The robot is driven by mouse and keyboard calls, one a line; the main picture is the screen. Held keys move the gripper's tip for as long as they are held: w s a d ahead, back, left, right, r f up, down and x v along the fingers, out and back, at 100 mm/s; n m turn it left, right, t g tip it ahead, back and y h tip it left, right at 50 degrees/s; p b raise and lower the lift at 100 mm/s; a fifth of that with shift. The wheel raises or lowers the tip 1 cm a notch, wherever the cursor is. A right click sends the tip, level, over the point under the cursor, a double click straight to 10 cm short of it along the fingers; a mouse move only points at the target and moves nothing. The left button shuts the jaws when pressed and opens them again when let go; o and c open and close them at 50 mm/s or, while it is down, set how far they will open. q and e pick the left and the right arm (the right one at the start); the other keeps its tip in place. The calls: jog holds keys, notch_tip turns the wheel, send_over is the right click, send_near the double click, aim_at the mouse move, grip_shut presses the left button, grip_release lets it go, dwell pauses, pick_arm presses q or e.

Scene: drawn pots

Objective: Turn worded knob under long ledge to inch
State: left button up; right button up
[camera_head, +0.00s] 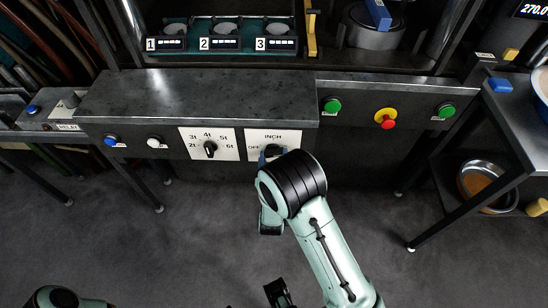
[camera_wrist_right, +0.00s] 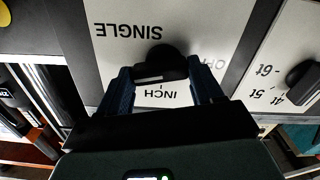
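The worded knob (camera_wrist_right: 160,63) is black, on a white plate (camera_wrist_right: 110,25) marked SINGLE, OFF and INCH, upside down in the right wrist view. In the head view the plate (camera_head: 288,137) is on the front panel under the long dark ledge (camera_head: 200,96), and my arm covers most of the knob. My right gripper (camera_wrist_right: 162,82) has its blue fingers on either side of the knob, with INCH between them. I cannot tell whether they press on it, nor exactly where the knob points. My left gripper is not clearly seen; part of my left arm shows at bottom left.
A numbered-plate knob (camera_head: 210,148) is just left of the worded plate. White (camera_head: 155,142) and blue (camera_head: 111,140) buttons are farther left. Green buttons (camera_head: 332,105) and a red stop button (camera_head: 386,119) are right. The floor in front is clear.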

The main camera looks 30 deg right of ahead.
pick_arm(q)
jog(key=shift+r, duration=0.2)
pick_arm(e)
jog(key=shift+n, duration=0.3)
jog(key=n+p, duration=0.2)
jog(key=n, duration=0.1)
jog(key=shift+a+r+n, duration=0.1)
jog(key=shift+r+n, duration=0.05)
jog(key=shift+n, duration=0.25)
jog(key=n+p, duration=0.2)
jog(key=n, duration=0.2)
jog(key=shift+w, duration=0.1)
pick_arm(q)
jog(key=shift+g, duration=0.3)
jog(key=r, duration=0.1)
jog(key=r+p, duration=0.1)
jog(key=r, duration=0.1)
jog(key=r+p, duration=0.1)
jog(key=r, duration=0.1)
jog(key=shift+s, duration=0.4)
pick_arm(e)
jog(key=n, duration=0.6)
jog(key=shift+a, duration=0.15)
jog(key=shift+n, duration=0.3)
jog(key=o, duration=1.1)
jog(key=shift+c, duration=0.2)
